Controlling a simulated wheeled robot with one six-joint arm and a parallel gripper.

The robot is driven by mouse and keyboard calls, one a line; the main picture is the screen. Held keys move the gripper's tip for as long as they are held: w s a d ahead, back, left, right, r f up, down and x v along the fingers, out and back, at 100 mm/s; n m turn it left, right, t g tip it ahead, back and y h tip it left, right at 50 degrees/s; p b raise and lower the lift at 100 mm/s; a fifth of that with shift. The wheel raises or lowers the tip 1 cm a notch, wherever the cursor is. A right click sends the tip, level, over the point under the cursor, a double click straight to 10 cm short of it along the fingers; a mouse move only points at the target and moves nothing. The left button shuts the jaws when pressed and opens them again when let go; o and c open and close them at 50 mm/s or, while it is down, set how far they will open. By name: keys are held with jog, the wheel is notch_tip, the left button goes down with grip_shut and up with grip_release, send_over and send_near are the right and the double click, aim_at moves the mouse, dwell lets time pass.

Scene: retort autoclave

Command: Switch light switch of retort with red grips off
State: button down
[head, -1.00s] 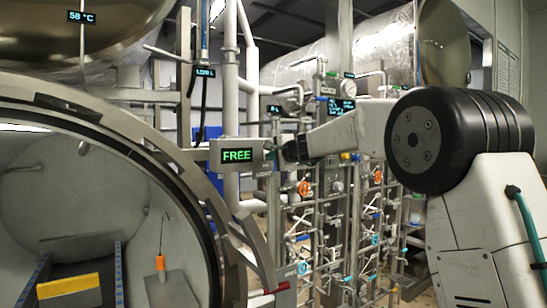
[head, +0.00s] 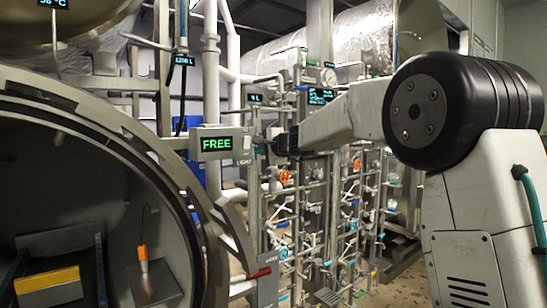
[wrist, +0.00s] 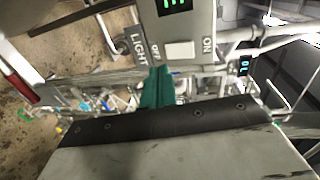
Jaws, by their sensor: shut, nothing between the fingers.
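The retort (head: 95,110) with a round open mouth fills the left of the head view, and its chamber looks dark inside. A red grip (head: 258,273) sits at its lower right rim. Beside the mouth is a grey box (head: 237,133) with a green "FREE" display. The wrist view shows the white light switch (wrist: 180,50) on this box, between the marks "OFF" and "ON", next to the word "LIGHT". My gripper (wrist: 157,75) is shut and empty, its teal fingertips close to the "OFF" side of the switch. I cannot tell whether they touch it.
Inside the chamber stand an orange probe (head: 143,261) on a metal block and a yellow-topped block (head: 48,280). A dense rack of pipes and valves with orange handwheels (head: 285,177) stands behind my gripper. Speckled floor shows at the lower right.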

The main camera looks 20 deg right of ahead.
jog(key=s+d+f, duration=0.1)
jog(key=s+d, duration=0.1)
jog(key=s, duration=0.6)
jog(key=shift+d+f, duration=0.25)
jog(key=shift+f, duration=0.1)
jog(key=s+a+f+n+g+y, duration=0.1)
jog(key=s+a+f+n+g, duration=0.25)
jog(key=s, duration=0.35)
jog(key=s+a+f+n+g+y, duration=0.1)
jog(key=s+a+f+n+g, duration=0.15)
jog(key=s+f, duration=0.35)
jog(key=s+a+f+n+g, duration=0.2)
jog(key=s+f+n+g, duration=0.1)
jog(key=s, duration=0.5)
jog(key=s+d+f+n+g+h, duration=0.1)
jog(key=s+d+f+h, duration=0.1)
jog(key=s, duration=0.7)
jog(key=s+d+f+n+g+h, duration=0.2)
jog(key=s+d+f, duration=0.1)
jog(key=s, duration=0.7)
jog(key=s+d+f+n+g+h, duration=0.2)
jog(key=s+f+h, duration=0.1)
jog(key=s, duration=0.7)
jog(key=shift+s+d+f, duration=0.2)
jog(key=shift+d+f, duration=0.05)
jog(key=shift+f, duration=0.15)
